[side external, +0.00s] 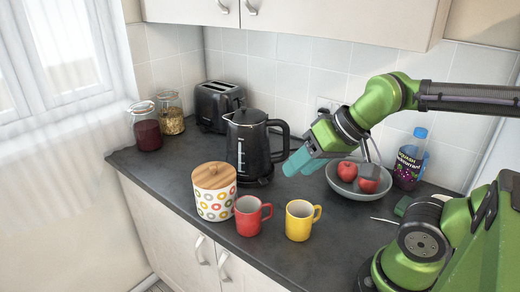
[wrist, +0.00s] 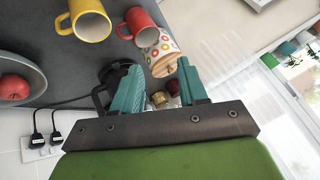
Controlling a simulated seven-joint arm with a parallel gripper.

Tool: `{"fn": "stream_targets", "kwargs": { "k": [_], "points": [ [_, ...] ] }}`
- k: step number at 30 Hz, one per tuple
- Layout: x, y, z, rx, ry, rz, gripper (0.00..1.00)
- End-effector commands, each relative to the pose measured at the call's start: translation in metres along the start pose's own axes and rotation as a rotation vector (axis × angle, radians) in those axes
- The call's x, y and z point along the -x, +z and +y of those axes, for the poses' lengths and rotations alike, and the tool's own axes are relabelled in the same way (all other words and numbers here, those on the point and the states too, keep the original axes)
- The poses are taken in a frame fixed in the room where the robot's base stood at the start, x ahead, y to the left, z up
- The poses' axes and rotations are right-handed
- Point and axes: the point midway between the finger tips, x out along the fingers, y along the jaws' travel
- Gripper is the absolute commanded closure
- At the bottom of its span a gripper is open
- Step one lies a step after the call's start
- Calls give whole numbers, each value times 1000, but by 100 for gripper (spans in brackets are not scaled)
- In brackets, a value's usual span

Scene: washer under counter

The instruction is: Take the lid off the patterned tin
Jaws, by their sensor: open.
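The patterned tin (side external: 215,205) stands upright on the counter, white with coloured rings. Its round wooden lid (side external: 213,175) is on top. The tin (wrist: 158,42) also shows in the wrist view, with the lid (wrist: 166,66) facing the gap between my fingers. My gripper (side external: 299,163) is open and empty, with teal fingers. It is in the air to the right of the tin and kettle, clear of the tin. In the wrist view my gripper (wrist: 159,67) has its two fingers spread apart.
A black kettle (side external: 247,148) stands just behind the tin. A red mug (side external: 248,217) and a yellow mug (side external: 299,222) are to its right. A bowl of red fruit (side external: 345,185), a bottle (side external: 408,165), a toaster (side external: 215,105) and two jars (side external: 146,133) are farther off.

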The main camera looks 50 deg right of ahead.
Motion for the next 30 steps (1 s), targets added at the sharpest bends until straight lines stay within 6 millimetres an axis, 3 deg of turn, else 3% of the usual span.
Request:
{"fn": "stream_targets", "kwargs": {
  "k": [2, 5, 13, 17, 20, 30],
  "points": [
    [0, 0, 0, 0, 0, 0, 57],
    [0, 0, 0, 0, 0, 0, 47],
    [-1, 1, -1, 4, -1, -6, 47],
    [-13, 1, -5, 18, 7, -62, 47],
    [-24, -17, -17, 57, 29, -111, 47],
    [-85, -121, -67, 178, 225, -213, 47]
  ]
}}
